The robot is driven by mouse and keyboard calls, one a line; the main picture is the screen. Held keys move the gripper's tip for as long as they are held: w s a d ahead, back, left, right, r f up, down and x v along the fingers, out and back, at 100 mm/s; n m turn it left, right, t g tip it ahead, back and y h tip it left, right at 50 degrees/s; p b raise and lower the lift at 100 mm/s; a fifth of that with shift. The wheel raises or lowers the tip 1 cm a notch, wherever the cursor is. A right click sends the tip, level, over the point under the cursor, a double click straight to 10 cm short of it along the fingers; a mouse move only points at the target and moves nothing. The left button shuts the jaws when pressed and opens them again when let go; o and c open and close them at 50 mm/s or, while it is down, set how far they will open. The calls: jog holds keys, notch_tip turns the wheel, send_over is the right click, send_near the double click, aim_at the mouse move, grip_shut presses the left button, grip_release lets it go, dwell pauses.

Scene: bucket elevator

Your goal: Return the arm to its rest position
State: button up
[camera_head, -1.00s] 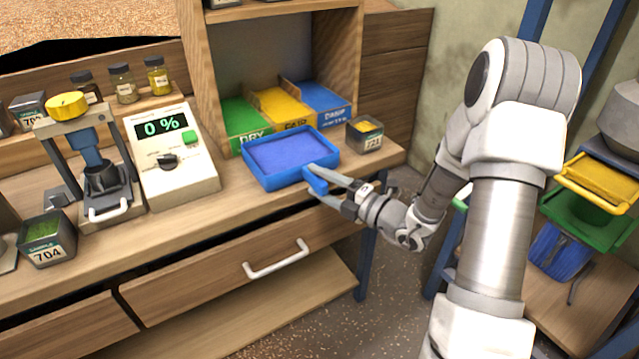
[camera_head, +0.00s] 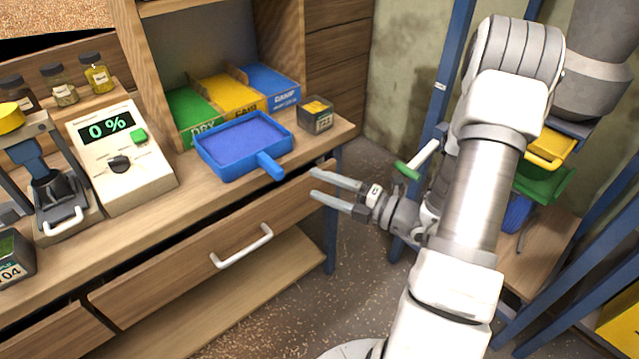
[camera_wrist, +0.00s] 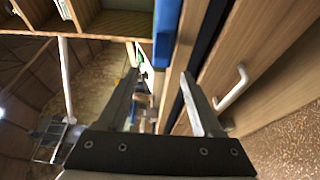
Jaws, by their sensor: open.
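My gripper (camera_head: 313,186) is open and empty in the head view. It hangs just off the front edge of the bench, to the right of the blue tray's handle and apart from it. My arm reaches up and back on the right side of the head view. In the wrist view the two fingers of my gripper (camera_wrist: 162,88) are spread with nothing between them. The blue tray (camera_head: 214,173) sits on the bench with its handle (camera_head: 270,165) pointing toward the front edge. Part of the blue tray shows at the top of the wrist view (camera_wrist: 167,25).
The drawer handle (camera_head: 241,246) sticks out below the bench edge (camera_head: 190,222). A meter (camera_head: 122,160) reading 0 % and a small sample box (camera_head: 316,116) stand on the bench. A blue-framed rack (camera_head: 455,75) with yellow and green trays is behind my arm. Open floor lies below.

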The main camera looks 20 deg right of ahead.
jog(key=shift+a, duration=0.1)
jog(key=s+a+r+n+g+y, duration=0.1)
jog(key=s+a+r+n+g, duration=0.2)
jog(key=a+n+g, duration=0.4)
jog(key=s+a+r+n+g+y, duration=0.1)
jog(key=s+a+r+n+g, duration=0.3)
jog(key=n, duration=0.6)
jog(key=s+a+r+n+g+h, duration=0.3)
jog(key=s+n+h, duration=0.5)
jog(key=n, duration=0.9)
jog(key=s+d+r+n+t+h, duration=0.3)
jog(key=d+r+n+t+h, duration=0.3)
jog(key=n, duration=0.6)
notch_tip(320, 180, up, 18)
jog(key=p, duration=1.7)
jog(key=shift+d+f+y, duration=0.25)
jog(key=shift+d+y, duration=0.05)
